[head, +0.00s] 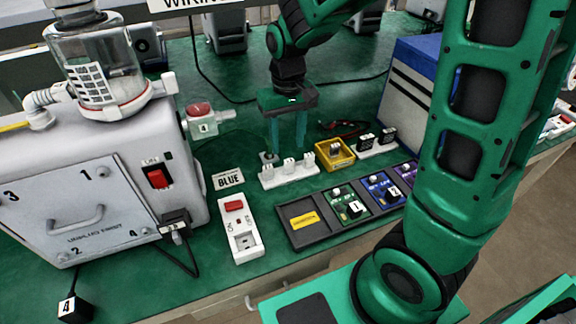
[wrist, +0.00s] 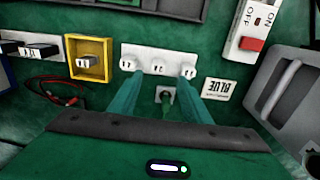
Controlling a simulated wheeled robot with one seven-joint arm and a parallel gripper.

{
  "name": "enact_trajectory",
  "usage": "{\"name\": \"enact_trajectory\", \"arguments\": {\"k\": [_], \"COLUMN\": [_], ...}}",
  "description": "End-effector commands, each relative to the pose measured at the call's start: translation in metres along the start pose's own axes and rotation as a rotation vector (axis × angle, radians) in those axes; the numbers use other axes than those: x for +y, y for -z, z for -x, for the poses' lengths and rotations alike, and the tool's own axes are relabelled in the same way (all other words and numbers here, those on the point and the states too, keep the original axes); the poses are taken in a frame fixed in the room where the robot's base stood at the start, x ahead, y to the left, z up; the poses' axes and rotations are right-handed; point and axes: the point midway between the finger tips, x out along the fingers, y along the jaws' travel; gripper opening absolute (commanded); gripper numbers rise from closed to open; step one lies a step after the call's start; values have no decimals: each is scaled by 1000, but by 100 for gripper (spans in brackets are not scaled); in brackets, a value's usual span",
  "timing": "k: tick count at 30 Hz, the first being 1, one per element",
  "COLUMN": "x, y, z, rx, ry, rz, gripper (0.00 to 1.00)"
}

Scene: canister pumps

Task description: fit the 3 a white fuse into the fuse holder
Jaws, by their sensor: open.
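A white rack (head: 290,176) holds three upright white fuses in a row, also seen in the wrist view (wrist: 158,55): a left one (wrist: 127,64), a middle one (wrist: 158,68) and a right one (wrist: 188,71). Their ratings are too small to read surely. My gripper (head: 288,146) is open and empty, pointing down just above and behind the rack. In the wrist view my gripper (wrist: 161,84) has its fingers spread on either side of the middle fuse, touching nothing that I can make out. A white unit with a red switch (head: 240,230) has a recess at its near end; it looks like the fuse holder.
A yellow tray (head: 322,161) with one fuse and a rack of black fuses (head: 391,141) stand right of the white rack. A dark tray (head: 300,238) with coloured cards lies in front. The pump housing (head: 100,200) is left.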

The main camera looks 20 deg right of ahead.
Motion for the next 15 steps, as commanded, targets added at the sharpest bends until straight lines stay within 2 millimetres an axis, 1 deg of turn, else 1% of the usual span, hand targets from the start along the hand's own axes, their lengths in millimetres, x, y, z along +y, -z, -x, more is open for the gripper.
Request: {"name": "enact_trajectory", "arguments": {"k": [1,3,8,11,15], "x": [0,0,1,2,4], "y": [-1,0,-1,-1,-2], "z": [-6,-13,-21,-33,-53], "rx": [-3,-2,-1,-3,-4], "ry": [-1,-1,0,-1,-1], "rz": [0,-1,-1,-1,0], "gripper": [44,44,44,44,44]}}
